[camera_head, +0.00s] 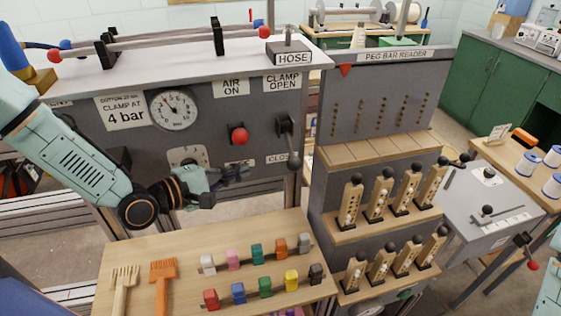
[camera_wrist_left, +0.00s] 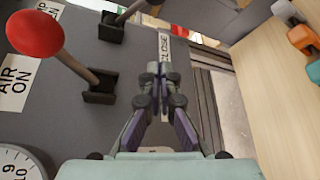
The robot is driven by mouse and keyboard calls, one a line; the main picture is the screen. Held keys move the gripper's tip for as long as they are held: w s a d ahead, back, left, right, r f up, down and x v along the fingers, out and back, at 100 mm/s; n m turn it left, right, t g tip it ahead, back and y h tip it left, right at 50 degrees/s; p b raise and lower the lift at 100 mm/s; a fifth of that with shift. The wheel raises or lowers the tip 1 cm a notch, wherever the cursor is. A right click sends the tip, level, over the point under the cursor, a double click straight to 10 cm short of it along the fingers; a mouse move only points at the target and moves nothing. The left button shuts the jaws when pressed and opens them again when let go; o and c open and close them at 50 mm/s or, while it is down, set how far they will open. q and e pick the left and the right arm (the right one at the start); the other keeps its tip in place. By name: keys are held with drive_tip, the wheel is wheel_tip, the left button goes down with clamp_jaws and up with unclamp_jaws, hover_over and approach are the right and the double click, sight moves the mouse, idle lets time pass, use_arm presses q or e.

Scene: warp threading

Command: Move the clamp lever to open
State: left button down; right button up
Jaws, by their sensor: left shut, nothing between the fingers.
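The clamp lever (camera_head: 290,145) sits on the grey panel under the CLAMP OPEN label (camera_head: 282,82). Its dark knob hangs down near the partly hidden CLOSED label (camera_head: 280,158). In the left wrist view the fingertips (camera_wrist_left: 156,72) meet near the CLOSED label.
The red-knobbed AIR ON lever (camera_head: 239,134) stands close left of the clamp lever. A wooden board (camera_head: 150,235) below holds several coloured blocks and two combs. The peg bar reader (camera_head: 375,95) rises to the right, with pegs on wooden steps.

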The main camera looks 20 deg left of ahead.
sight(289, 145)
use_arm(q)
drive_tip(key=w+d+b, duration=0.1)
drive_tip(key=w+d, duration=0.4)
drive_tip(key=d, duration=0.3)
drive_tip(key=shift+w, duration=0.15)
idle(1.1)
drive_tip(key=shift+w, duration=0.15)
